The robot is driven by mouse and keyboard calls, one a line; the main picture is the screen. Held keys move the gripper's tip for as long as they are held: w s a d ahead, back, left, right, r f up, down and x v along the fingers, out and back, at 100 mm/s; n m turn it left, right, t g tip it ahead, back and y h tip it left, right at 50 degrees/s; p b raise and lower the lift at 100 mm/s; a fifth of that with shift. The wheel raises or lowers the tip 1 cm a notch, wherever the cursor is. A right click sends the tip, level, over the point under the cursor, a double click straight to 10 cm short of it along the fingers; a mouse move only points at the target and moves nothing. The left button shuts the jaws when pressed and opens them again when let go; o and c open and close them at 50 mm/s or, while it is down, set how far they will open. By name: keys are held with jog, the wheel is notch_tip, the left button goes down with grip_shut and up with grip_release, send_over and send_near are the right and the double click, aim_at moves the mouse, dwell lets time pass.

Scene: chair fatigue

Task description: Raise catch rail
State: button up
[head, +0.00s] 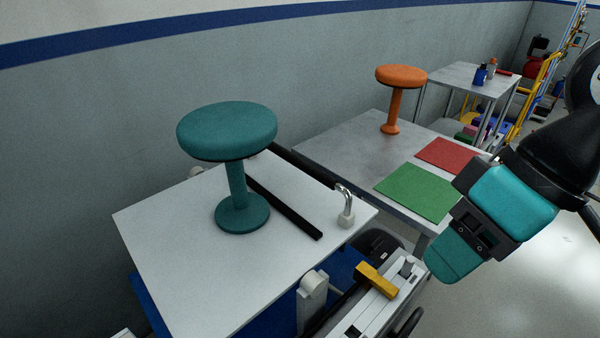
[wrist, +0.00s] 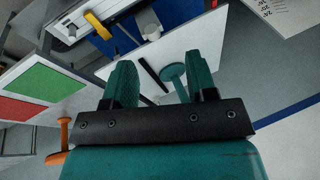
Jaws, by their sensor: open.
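I cannot tell for sure which part is the catch rail. A long black bar (head: 285,208) lies on the white board (head: 165,265), right of a teal stool (head: 240,185). The bar also shows between my fingers in the wrist view (wrist: 152,75). A silver hook on a pale block (head: 346,207) stands at the board's right corner. My gripper (head: 452,262) is open and empty, in the air right of the board and apart from it. Its two teal fingers also show in the wrist view (wrist: 160,62).
A grey device with a yellow handle (head: 377,280) stands by the board's front right edge. A grey table (head: 345,150) behind holds an orange stool (head: 394,100), a green sheet (head: 417,191) and a red sheet (head: 452,154). Open floor (head: 530,285) lies at the right.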

jog(key=w+a+r+n+g+h+p, duration=0.1)
jog(key=w+a+r, duration=0.15)
jog(key=w, duration=0.55)
jog(key=w+a+r+p, duration=0.2)
jog(key=w+r, duration=0.1)
jog(key=w, duration=0.5)
jog(key=n+h+p, duration=0.1)
jog(key=h+p, duration=0.1)
jog(key=p, duration=0.1)
send_over(334, 179)
jog(key=w+d, duration=0.3)
notch_tip(334, 179, down, 4)
jog(key=shift+g, duration=0.3)
jog(key=s+a+f, duration=0.1)
jog(key=f, duration=0.4)
jog(key=s+a+f+p, duration=0.1)
jog(key=f, duration=0.5)
jog(key=a+f, duration=0.1)
jog(key=f, duration=0.5)
jog(key=shift+s, duration=0.4)
jog(key=shift+c, duration=0.2)
